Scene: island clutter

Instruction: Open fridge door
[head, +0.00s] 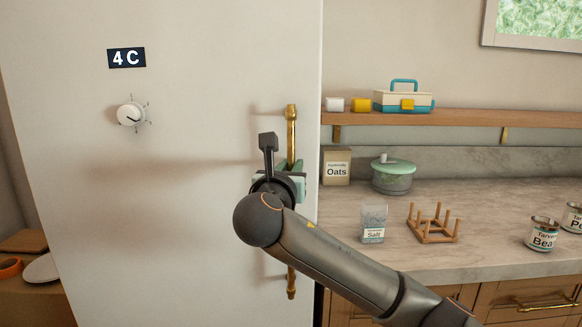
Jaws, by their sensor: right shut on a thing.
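The fridge door (190,220) is a large pale panel filling the left and middle of the head view. It looks shut, with its right edge beside the counter. A vertical brass handle (291,131) runs along its right side. My right gripper (290,180) is at the middle of the handle and shut on it. The wrist and forearm come in from the lower right and hide part of the handle. A 4C label (126,58) and a white dial (131,115) are on the door's upper left. My left gripper is out of view.
The counter (480,200) to the right holds an Oats box (336,168), a green-lidded pot (393,175), a Salt container (374,224), a wooden peg rack (434,224) and cans (543,234). A wall shelf (480,119) carries a toolbox (404,99). A low surface with an orange ring (9,267) is at left.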

